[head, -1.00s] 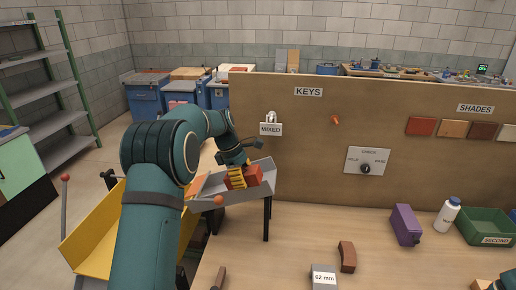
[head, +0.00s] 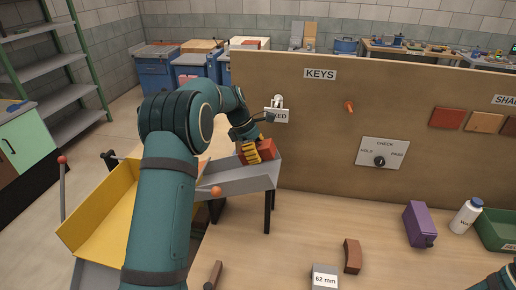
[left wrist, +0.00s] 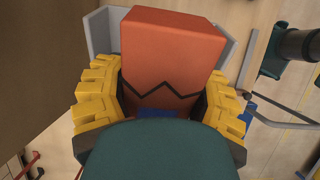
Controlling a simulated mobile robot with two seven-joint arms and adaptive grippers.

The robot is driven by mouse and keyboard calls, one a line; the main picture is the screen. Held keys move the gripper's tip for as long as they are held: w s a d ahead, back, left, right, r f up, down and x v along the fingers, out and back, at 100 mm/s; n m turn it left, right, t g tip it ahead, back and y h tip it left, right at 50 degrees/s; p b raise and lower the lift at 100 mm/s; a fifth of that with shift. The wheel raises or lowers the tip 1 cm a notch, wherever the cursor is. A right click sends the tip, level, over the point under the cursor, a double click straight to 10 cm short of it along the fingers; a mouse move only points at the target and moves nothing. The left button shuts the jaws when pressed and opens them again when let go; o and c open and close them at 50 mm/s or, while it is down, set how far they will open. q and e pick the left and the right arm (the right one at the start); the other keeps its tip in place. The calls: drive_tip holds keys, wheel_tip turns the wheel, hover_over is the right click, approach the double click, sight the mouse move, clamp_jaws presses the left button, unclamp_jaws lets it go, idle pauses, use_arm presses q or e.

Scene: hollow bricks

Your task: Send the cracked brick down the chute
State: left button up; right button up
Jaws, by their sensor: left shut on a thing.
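My left gripper (head: 254,154) is shut on an orange-red brick (head: 268,148). In the left wrist view the brick (left wrist: 172,50) sits between the yellow finger pads, and a dark zigzag crack crosses its face. The brick is at the right end of a grey trough (head: 250,182); I cannot tell whether it touches the trough. A wide, yellow-lined chute (head: 105,215) stands to the left, partly hidden by my left arm. A small part of my right arm shows at the bottom right edge; its fingers are not clear.
An orange knob (head: 216,191) is at the trough's front. A red-topped lever (head: 62,160) stands left of the yellow-lined chute. A panel (head: 330,130) with a dial (head: 380,161) rises behind the bench. A brown brick (head: 352,256), grey block (head: 324,276), purple object (head: 420,225) and white bottle (head: 466,216) stand on it.

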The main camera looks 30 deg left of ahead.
sight(243, 150)
use_arm(q)
drive_tip(key=shift+f, duration=0.45)
wheel_tip(243, 150, down, 3)
drive_tip(key=shift+b, duration=1.1)
use_arm(e)
wheel_tip(243, 150, down, 2)
drive_tip(key=shift+f, duration=0.15)
use_arm(q)
drive_tip(key=shift+f+b, duration=1.2)
drive_tip(key=shift+f, duration=0.1)
use_arm(e)
drive_tip(key=shift+f, duration=1.3)
use_arm(q)
drive_tip(key=o, duration=1.4)
drive_tip(key=shift+o, duration=0.2)
drive_tip(key=v, duration=1.2)
